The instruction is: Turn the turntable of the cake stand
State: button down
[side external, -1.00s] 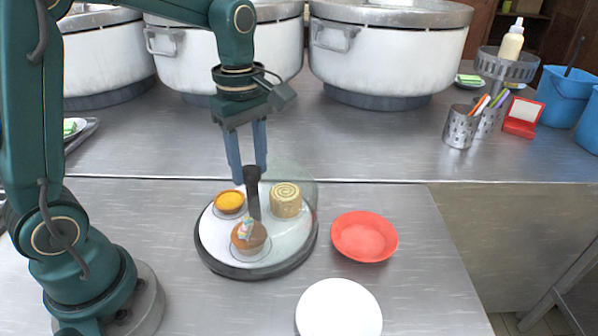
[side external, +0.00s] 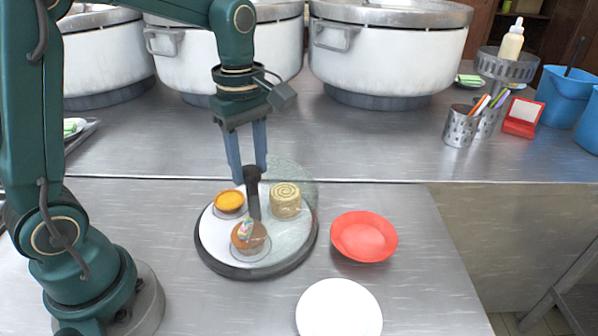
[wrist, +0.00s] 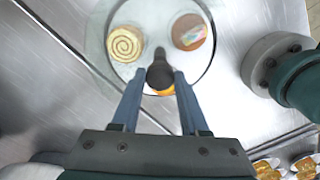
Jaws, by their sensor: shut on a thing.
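The cake stand has a round white turntable (side external: 219,247) with a dark rim and a black upright handle (side external: 253,190) near its middle. A clear cover piece (side external: 306,213) curves over the right and back side. On the turntable are a yellow tart (side external: 229,201), a spiral roll cake (side external: 285,201) and a brown cupcake with a colourful top (side external: 248,236). My gripper (side external: 250,180) points down and is shut on the top of the handle. In the wrist view the handle's knob (wrist: 160,74) sits between the fingers and partly hides the tart (wrist: 160,91).
A red bowl (side external: 364,238) stands close to the right of the stand, with a white plate (side external: 339,309) in front of it. Big white stockpots (side external: 385,55) line the back. Metal cups of pens (side external: 461,127) and blue buckets (side external: 566,97) stand at back right.

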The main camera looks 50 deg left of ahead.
jog(key=shift+n, duration=8.8)
jog(key=shift+c, duration=2.1)
grip_release()
jog(key=shift+r, duration=0.1)
